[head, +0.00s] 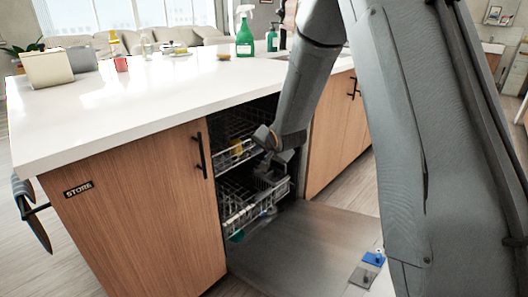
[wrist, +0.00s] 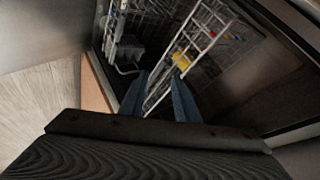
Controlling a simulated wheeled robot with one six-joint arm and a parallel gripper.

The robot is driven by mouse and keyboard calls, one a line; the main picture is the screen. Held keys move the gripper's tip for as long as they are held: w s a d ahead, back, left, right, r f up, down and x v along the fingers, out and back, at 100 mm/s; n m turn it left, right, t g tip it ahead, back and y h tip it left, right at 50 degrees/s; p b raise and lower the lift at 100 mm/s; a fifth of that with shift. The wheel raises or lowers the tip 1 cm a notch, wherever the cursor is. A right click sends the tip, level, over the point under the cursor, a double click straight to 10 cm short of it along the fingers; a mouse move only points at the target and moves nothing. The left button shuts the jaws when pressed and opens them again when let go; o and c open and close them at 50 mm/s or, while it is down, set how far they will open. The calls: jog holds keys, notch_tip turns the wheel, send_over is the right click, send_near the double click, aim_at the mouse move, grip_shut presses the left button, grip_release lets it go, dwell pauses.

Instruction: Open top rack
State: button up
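The dishwasher's top rack (head: 228,157) is a white wire rack inside the cabinet, with a yellow item (head: 236,147) in it. My gripper (head: 268,178) is at the dishwasher opening, below and right of the top rack's front in the head view. In the wrist view my gripper (wrist: 160,98) has its two blue fingers apart, with a white wire rack edge (wrist: 203,45) running between them. Whether the fingers touch the wire cannot be told. The yellow item also shows in the wrist view (wrist: 180,62). My arm hides part of the opening.
The dishwasher door (head: 310,245) lies folded down, with a blue item (head: 373,258) on it. The lower rack (head: 245,215) holds dishes and sits partly out. Wooden cabinets flank the opening, under a white countertop (head: 150,95) bearing a green spray bottle (head: 244,38).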

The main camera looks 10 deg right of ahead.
jog(key=w+d+f+m+t+y, duration=0.2)
jog(key=w+d+f+m+t, duration=0.35)
jog(key=w+f, duration=0.3)
jog(key=x, duration=0.8)
jog(key=shift+w+m+b, duration=0.35)
jog(key=shift+b, duration=0.1)
jog(key=shift+d+r, duration=0.1)
grip_shut()
